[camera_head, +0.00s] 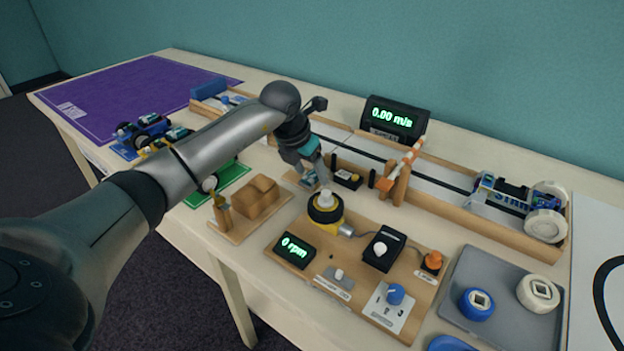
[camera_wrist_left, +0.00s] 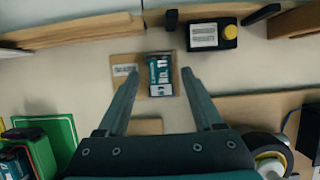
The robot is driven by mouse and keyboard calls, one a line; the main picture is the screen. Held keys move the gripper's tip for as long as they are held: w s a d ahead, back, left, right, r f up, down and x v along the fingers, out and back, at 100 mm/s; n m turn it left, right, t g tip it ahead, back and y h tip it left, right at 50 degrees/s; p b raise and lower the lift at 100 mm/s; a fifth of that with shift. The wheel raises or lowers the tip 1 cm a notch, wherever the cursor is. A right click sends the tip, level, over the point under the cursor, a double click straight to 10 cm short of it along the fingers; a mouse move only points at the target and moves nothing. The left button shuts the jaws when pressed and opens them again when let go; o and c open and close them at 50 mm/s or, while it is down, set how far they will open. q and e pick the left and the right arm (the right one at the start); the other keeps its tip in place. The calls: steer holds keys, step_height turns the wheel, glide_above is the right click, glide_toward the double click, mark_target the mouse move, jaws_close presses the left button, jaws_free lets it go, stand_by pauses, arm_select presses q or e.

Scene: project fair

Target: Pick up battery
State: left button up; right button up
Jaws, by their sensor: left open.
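The battery (camera_wrist_left: 161,76) is a small teal, dark and white block. It lies on a small wooden pad (camera_wrist_left: 121,86) with a white label beside it. In the head view the battery (camera_head: 309,178) is partly hidden behind my gripper. My left gripper (camera_head: 313,176) points down over the pad, with its fingers open. In the left wrist view the battery shows between the open fingertips (camera_wrist_left: 160,72), and bare gaps show on both sides of it. I cannot tell how high the fingertips are above it. My right gripper is not in view.
A black box with a yellow button (camera_head: 347,179) stands close beyond the pad. A motor board (camera_head: 325,256) with a wheel (camera_head: 325,207) is in front. A wooden block stand (camera_head: 257,197) is at the left. The long wooden track (camera_head: 440,195) runs behind.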

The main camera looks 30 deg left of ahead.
arm_select(q)
jaws_close()
stand_by(0.5)
